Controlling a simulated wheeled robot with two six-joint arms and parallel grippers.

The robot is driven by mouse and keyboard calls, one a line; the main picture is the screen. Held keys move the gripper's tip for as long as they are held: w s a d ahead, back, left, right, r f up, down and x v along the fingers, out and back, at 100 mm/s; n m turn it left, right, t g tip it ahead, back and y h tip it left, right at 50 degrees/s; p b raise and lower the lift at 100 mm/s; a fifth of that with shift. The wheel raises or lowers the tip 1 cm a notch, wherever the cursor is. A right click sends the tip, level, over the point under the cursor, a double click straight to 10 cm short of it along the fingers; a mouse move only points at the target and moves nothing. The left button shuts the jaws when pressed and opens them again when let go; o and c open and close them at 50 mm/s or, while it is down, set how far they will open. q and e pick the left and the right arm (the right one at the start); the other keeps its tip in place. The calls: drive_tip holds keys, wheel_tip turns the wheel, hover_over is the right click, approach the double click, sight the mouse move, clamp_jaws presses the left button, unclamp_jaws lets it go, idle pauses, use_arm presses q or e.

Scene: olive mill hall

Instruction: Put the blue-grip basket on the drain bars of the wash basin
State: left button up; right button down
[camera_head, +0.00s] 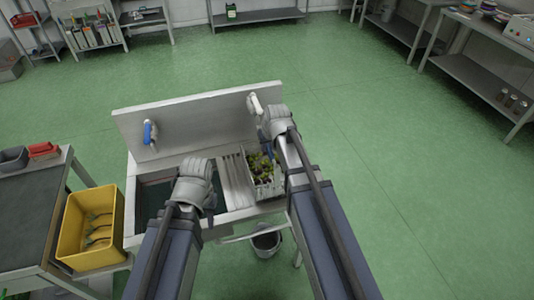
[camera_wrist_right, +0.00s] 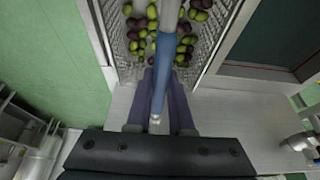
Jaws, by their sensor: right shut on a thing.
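The blue-grip basket (camera_head: 277,188) is a pale mesh basket holding green and dark olives. In the right wrist view its wire wall (camera_wrist_right: 208,48) and blue grip (camera_wrist_right: 163,62) fill the upper middle. My right gripper (camera_head: 266,136) is shut on the blue grip, which shows between its fingers (camera_wrist_right: 160,112). The drain bars (camera_head: 234,180) of the wash basin (camera_head: 185,118) show just left of the basket. I cannot tell whether the basket touches what is below it. My left gripper (camera_head: 208,208) is over the basin's front, left of the bars; its fingers are mostly hidden.
A blue-handled tap (camera_head: 150,133) and a white tap (camera_head: 256,104) are on the basin's back panel. A bucket (camera_head: 266,242) is below the basin. Green floor is clear behind and right.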

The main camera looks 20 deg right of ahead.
wheel_tip(320, 180, down, 3)
drive_tip(key=shift+r+b, duration=0.15)
drive_tip(key=shift+b, duration=0.75)
drive_tip(key=shift+w, duration=0.2)
drive_tip(key=c, duration=1.3)
unclamp_jaws()
drive_tip(key=shift+f, duration=0.2)
drive_tip(key=o, duration=0.5)
drive_tip(key=shift+r, duration=0.1)
